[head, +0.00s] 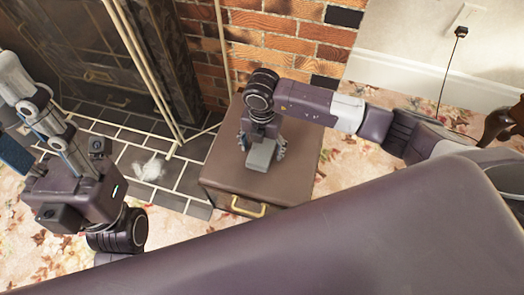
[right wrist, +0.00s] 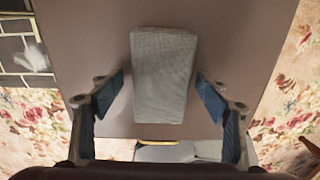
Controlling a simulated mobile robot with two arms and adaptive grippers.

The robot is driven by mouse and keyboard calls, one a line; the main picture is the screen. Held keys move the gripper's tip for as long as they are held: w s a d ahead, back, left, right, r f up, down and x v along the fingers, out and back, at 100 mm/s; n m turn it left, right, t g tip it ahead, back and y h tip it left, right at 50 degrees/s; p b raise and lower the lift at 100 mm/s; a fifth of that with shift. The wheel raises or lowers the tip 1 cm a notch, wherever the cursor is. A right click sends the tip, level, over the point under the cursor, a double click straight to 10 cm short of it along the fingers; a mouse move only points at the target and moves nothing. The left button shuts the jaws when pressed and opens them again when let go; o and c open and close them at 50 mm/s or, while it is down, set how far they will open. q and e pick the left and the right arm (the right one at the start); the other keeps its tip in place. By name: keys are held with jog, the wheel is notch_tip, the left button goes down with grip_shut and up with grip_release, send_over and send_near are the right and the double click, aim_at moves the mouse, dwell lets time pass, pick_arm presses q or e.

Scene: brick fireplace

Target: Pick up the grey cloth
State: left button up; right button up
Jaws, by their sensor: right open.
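The grey cloth (right wrist: 162,75) is a flat, folded, pale grey rectangle. It lies on the brown top of a cabinet (head: 222,165), and it also shows in the head view (head: 261,155). My right gripper (head: 262,146) points down over the cabinet top. In the right wrist view its two blue-padded fingers (right wrist: 160,92) are spread wide, one on each side of the cloth's near half, with gaps between pads and cloth. It holds nothing. My left gripper (head: 32,122) is at the far left of the head view, away from the cloth; its finger opening is unclear.
The cabinet has a brass handle (head: 248,208) on its front. A brick wall (head: 285,45) and dark fireplace (head: 90,50) stand behind. Pale poles (head: 150,75) lean beside the cabinet. A white crumpled thing (head: 149,168) lies on the dark tiles. Floral carpet surrounds the cabinet.

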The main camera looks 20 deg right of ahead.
jog(key=shift+c, duration=0.7)
jog(key=c, duration=1.1)
jog(key=shift+r, duration=0.2)
